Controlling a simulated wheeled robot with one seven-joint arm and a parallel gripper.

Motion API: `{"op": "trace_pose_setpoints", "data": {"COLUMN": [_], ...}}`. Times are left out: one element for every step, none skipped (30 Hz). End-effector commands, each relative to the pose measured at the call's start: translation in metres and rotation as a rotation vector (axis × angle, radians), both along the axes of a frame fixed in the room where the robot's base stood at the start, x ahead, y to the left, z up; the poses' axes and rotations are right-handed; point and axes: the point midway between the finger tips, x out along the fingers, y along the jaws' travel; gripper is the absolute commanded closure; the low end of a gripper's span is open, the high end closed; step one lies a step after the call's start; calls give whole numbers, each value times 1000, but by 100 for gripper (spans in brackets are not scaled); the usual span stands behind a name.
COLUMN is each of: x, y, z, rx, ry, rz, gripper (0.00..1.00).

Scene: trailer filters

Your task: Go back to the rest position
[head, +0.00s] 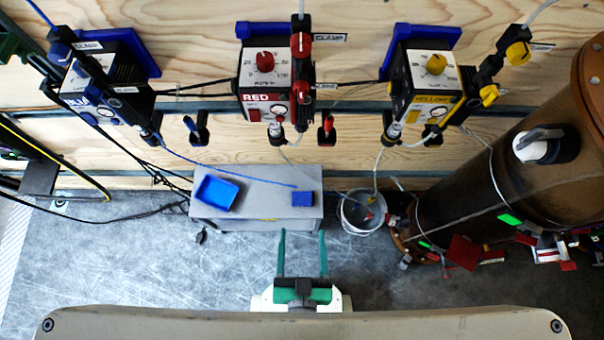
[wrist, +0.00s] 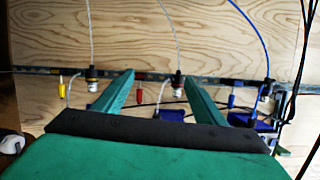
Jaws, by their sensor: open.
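My gripper (head: 303,258) is at the bottom middle of the head view, with its two green fingers apart and nothing between them. It is in front of the grey bench, apart from it. In the wrist view my gripper (wrist: 158,92) also shows open and empty, its green fingers pointing toward the plywood wall.
The grey bench (head: 262,208) holds a blue tray (head: 215,192) and a blue block (head: 302,199). A bucket (head: 362,212) stands right of it, beside a large brown cylinder (head: 530,160). Blue, red (head: 264,85) and yellow (head: 430,85) units hang on the wall. Left floor is mostly clear.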

Motion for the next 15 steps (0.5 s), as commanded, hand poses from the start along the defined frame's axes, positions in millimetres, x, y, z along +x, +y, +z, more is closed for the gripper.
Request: {"op": "trace_pose_setpoints", "data": {"x": [-6,-7,-9,-10,-10,-11,-11,-11,-11,-11,-11,-11,-11,-11,-11], "y": [0,0,1,1,1,1,1,1,1,1,1,1,1,1,1], "z": [12,18,24,28,30,33,34,34,34,34,34,34,34,34,34], "rx": [-26,-41,-55,-64,-70,-76,-79,-80,-81,-80,-80,-80,-79,-79,-79], "ry": [-22,-35,-50,-57,-64,-70,-72,-73,-74,-74,-73,-73,-73,-73,-73], "rz": [7,11,14,17,18,19,20,20,21,20,20,20,20,20,20], "gripper": [35,35,35,35,35,35,35,35,35,35,35,35,35,35,35]}}
